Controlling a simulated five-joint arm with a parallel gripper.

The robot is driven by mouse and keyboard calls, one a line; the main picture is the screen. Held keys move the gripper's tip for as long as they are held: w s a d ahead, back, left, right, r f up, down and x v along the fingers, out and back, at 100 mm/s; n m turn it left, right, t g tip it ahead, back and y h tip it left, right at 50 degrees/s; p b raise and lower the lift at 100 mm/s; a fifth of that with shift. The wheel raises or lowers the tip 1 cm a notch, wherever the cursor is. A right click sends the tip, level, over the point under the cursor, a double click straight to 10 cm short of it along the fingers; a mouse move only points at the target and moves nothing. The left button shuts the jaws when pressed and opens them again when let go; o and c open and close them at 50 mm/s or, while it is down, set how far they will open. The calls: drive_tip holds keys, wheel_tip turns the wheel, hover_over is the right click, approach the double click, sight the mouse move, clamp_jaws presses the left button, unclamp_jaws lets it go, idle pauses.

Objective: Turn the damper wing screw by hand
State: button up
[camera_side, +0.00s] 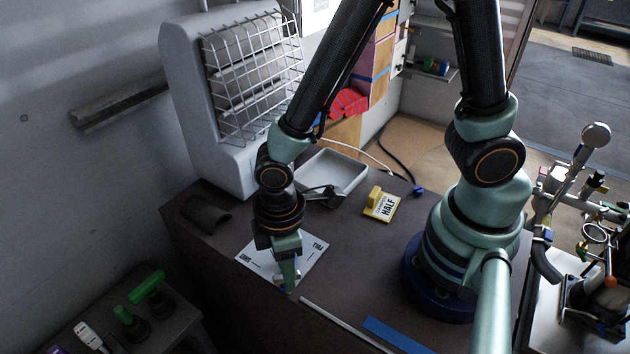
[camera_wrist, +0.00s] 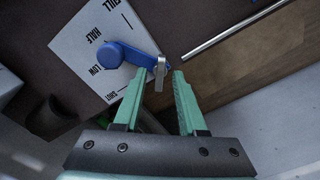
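A white card (camera_side: 315,256) lies on the dark bench top under my gripper. It also shows in the wrist view (camera_wrist: 78,50), with printed words such as HALF, LOW and SHUT. On it sits a blue part with a round hub (camera_wrist: 110,54) and an arm reaching right, which looks like the damper wing screw. A silver tab (camera_wrist: 160,74) stands at the arm's end. My gripper (camera_wrist: 160,73) is open, with a fingertip on each side of the tab; a gap shows on its right. Contact on the left is unclear. In the side view my gripper (camera_side: 284,288) hides most of the blue part.
A yellow block with a HALF label (camera_side: 382,204) and a pale tray (camera_side: 345,170) stand farther back. A caged heater (camera_side: 205,100) stands behind left. A metal strip (camera_side: 345,325) and a blue strip (camera_side: 395,335) lie near the front edge. Green-handled items (camera_side: 145,285) are lower left.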

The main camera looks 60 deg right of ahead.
drive_tip(key=shift+r, duration=0.15)
drive_tip(key=shift+r, duration=2.9)
wheel_tip(320, 180, up, 12)
drive_tip(key=w+d+r+m+t, duration=0.2)
drive_tip(key=d+m, duration=0.3)
drive_tip(key=d, duration=0.3)
drive_tip(key=w+d+r+m+t, duration=0.2)
drive_tip(key=d+m, duration=0.3)
drive_tip(key=d, duration=0.4)
drive_tip(key=shift+w+d+t, duration=0.15)
drive_tip(key=shift+w+t, duration=0.45)
drive_tip(key=shift+t, duration=0.2)
